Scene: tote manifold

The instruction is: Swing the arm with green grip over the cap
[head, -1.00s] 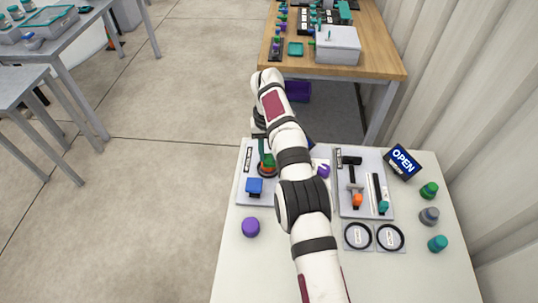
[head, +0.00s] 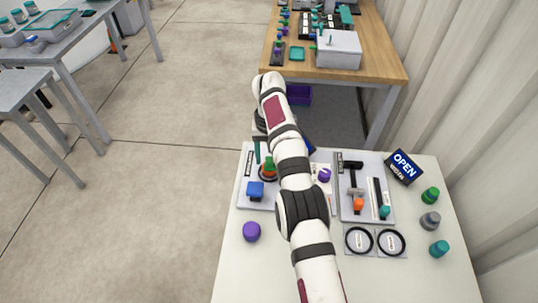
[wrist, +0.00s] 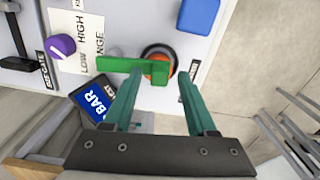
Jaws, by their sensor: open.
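The green grip (wrist: 118,64) shows in the wrist view as a green bar with a short end turned toward me. It lies across an orange cap (wrist: 150,56) in a dark ring, covering part of it. The height gap between bar and cap cannot be told. In the head view the green grip (head: 269,160) and orange cap (head: 270,173) are beside my arm. My gripper (wrist: 160,72) is open, its teal fingers on either side of the bar's turned end. The left finger overlaps the bar in the picture; contact cannot be told.
A blue block (wrist: 200,14) and a purple knob (wrist: 62,46) flank the cap on the panel. A blue sign (wrist: 92,102) stands near the panel edge. A loose purple cap (head: 251,231) and an OPEN sign (head: 403,166) are on the table.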

